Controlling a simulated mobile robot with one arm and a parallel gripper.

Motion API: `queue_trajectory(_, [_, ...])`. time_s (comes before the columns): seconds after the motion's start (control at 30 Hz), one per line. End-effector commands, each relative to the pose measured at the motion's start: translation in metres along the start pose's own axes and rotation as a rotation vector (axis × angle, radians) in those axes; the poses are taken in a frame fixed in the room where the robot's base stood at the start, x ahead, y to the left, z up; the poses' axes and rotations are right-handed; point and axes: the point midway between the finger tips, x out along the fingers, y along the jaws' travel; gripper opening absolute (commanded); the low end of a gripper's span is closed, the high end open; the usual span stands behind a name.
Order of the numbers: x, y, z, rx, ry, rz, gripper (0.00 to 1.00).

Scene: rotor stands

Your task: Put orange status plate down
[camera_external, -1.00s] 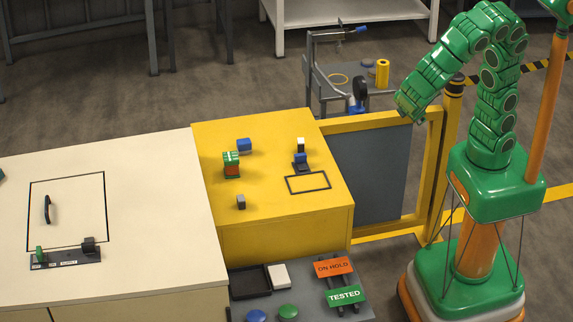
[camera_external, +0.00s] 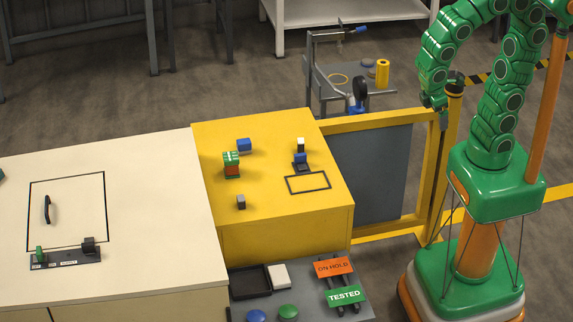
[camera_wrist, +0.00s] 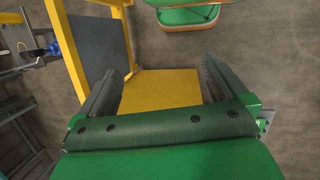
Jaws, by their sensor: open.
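The orange status plate (camera_external: 334,266), lettered ON HOLD, lies on a dark rack on the low grey shelf at the front. The green TESTED plate (camera_external: 344,295) lies just in front of it on the same rack. My gripper (camera_external: 441,118) hangs high at the right by the yellow fence post, well away from both plates. In the wrist view my gripper (camera_wrist: 160,85) is open, its two dark fingers wide apart with nothing between them.
The yellow table (camera_external: 270,195) holds small blocks and a black outlined rectangle. A yellow-framed fence panel (camera_external: 385,170) stands between the table and my arm. The grey shelf (camera_external: 310,310) also holds a black tray (camera_external: 251,281), a white block and blue and green buttons.

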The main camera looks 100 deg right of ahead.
Motion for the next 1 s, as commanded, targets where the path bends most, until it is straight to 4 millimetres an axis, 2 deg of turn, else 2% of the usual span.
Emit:
queue_trajectory(0.2, [-0.018,-0.022,-0.026,-0.001,0.086,-0.091,1.0])
queue_trajectory(0.67, [-0.03,-0.043,-0.084,-0.016,0.144,-0.129,1.0])
queue_trajectory(1.0, [-0.027,-0.07,-0.158,-0.027,0.175,-0.146,1.0])
